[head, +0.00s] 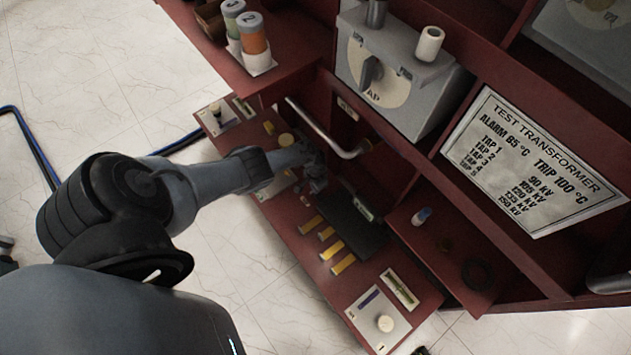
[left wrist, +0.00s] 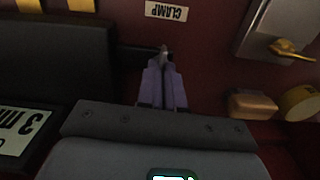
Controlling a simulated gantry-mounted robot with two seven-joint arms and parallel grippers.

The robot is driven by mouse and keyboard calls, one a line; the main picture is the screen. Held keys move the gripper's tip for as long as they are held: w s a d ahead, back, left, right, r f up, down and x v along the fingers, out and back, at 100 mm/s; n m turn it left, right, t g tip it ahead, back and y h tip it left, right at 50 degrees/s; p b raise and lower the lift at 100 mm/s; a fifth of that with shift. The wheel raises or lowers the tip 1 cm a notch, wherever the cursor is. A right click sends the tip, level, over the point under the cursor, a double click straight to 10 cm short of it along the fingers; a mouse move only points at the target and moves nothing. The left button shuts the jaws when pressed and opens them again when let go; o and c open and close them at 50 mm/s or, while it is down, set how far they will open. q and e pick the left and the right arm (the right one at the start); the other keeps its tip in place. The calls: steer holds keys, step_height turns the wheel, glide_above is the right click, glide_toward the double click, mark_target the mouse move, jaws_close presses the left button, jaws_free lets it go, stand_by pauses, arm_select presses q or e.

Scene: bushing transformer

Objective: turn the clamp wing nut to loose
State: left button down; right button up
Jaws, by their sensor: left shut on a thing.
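My left gripper (head: 316,180) reaches in from the left over the lower red shelf, at the far end of a dark block. In the left wrist view its two fingers (left wrist: 163,85) are close together, shut on a small piece at their tips. This is by the upside-down CLAMP label (left wrist: 167,11), so it appears to be the clamp wing nut (left wrist: 163,49). The fingers hide most of the nut, and its turn angle cannot be told. In the head view the gripper hides it. My right gripper is not in view.
The dark block (head: 351,225) lies beside the gripper, with several yellow bars (head: 326,234) near it. A metal handrail (head: 325,132) runs close above the gripper. A grey tap box (head: 393,77) and a TEST TRANSFORMER plate (head: 530,160) are higher up. A metal latch plate (left wrist: 284,40) is at the wrist view's right.

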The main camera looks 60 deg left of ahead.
arm_select(q)
steer(key=shift+s+f+n, duration=0.1)
steer(key=shift+f+n, duration=0.05)
steer(key=shift+n, duration=0.15)
steer(key=c, duration=1.4)
jaws_free()
steer(key=shift+o, duration=0.6)
steer(key=shift+a, duration=0.3)
steer(key=shift+d, duration=0.5)
steer(key=shift+a+r+p, duration=0.25)
steer(key=shift+r+p, duration=0.25)
steer(key=shift+r, duration=0.05)
step_height(320, 180, up, 10)
steer(key=p, duration=0.9)
steer(key=shift+d+f, duration=0.15)
steer(key=shift+d, duration=0.1)
